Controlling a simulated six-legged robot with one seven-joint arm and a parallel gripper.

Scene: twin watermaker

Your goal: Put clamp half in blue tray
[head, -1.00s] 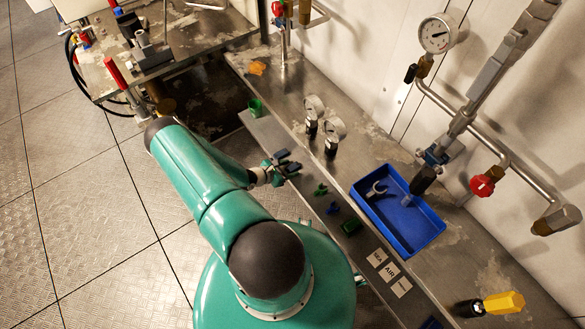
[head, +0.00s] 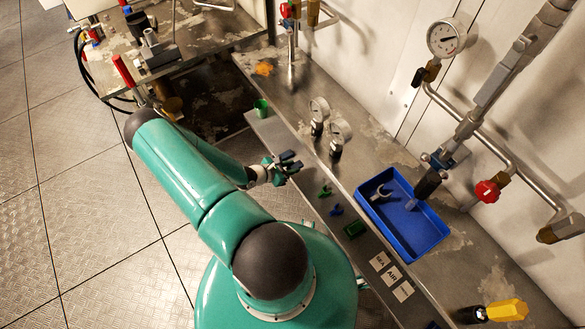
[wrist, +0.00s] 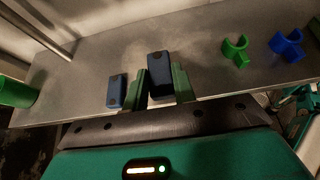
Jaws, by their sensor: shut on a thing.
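My gripper (head: 284,167) is low over the near edge of the metal bench, left of the blue tray. In the wrist view its green fingers (wrist: 161,84) are shut on a dark blue, block-like piece (wrist: 160,75), which I take as the clamp half. A second dark blue block (wrist: 117,90) shows just left of the left finger; whether the two blocks are one piece is hidden. The blue tray (head: 429,232) lies on the bench to the right, apart from my gripper. A grey forked part (head: 381,193) is inside it.
A green clip (head: 325,191), a blue clip (head: 336,210) and a dark green block (head: 354,229) lie between my gripper and the tray. A green cup (head: 261,108) is left. A pipe with a red knob (head: 487,191) rises by the tray.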

